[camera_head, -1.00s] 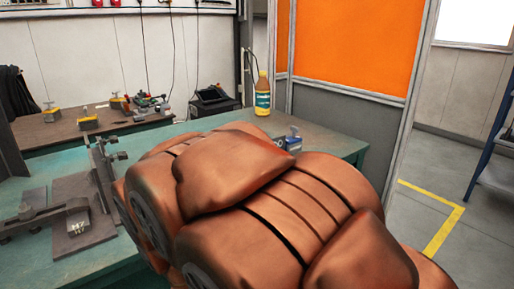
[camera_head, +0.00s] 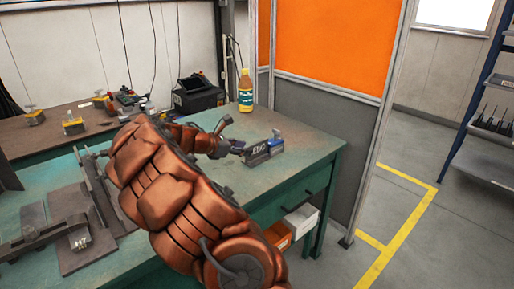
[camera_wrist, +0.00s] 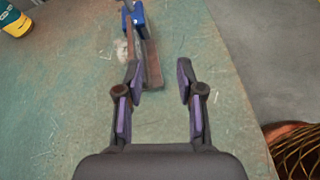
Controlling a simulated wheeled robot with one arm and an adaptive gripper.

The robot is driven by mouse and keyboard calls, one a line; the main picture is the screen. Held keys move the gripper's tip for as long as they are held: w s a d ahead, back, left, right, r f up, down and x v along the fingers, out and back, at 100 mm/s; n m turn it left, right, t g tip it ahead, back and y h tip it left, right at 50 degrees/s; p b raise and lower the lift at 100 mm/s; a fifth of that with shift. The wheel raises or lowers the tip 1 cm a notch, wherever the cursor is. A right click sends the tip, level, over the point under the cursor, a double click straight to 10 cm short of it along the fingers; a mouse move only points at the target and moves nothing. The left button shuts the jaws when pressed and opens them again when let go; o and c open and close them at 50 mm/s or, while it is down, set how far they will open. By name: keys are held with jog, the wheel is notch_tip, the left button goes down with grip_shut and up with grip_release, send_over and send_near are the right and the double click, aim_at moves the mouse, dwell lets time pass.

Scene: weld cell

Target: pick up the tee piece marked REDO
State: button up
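The tee piece (camera_head: 258,154) is a dark grey steel part standing on the green table; its face shows "EDO", and the start of the marking is hidden behind my gripper. A blue block (camera_head: 276,139) sits against its far end. In the wrist view the tee piece (camera_wrist: 153,66) is a narrow brown-grey strip running up and left, with the blue block (camera_wrist: 138,16) at its top. My gripper (camera_wrist: 160,78) is open and empty, its fingers on either side of the strip's near end, the left one close to it. In the head view my gripper (camera_head: 238,148) is partly hidden by the tee piece and arm.
A yellow-labelled bottle (camera_head: 245,92) stands at the table's back edge, and shows at upper left in the wrist view (camera_wrist: 14,20). A fixture (camera_head: 78,238) lies on the table's left. The orange-panelled screen (camera_head: 335,40) stands behind.

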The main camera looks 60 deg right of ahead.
aim_at(257, 144)
jog(key=shift+w+d+f+n+t+h+p, duration=0.15)
jog(key=shift+d+f+n, duration=0.35)
jog(key=shift+d, duration=0.95)
jog(key=shift+w+d+f+n+t+h+p, duration=0.15)
jog(key=shift+d+f+n, duration=0.35)
jog(key=shift+d, duration=1)
jog(key=shift+w+d+f+n+h+p, duration=0.2)
jog(key=shift+d+f+n, duration=0.3)
jog(key=shift+d, duration=0.95)
jog(key=shift+d+f, duration=0.35)
jog(key=shift+d, duration=0.4)
jog(key=shift+s, duration=0.1)
grip_shut()
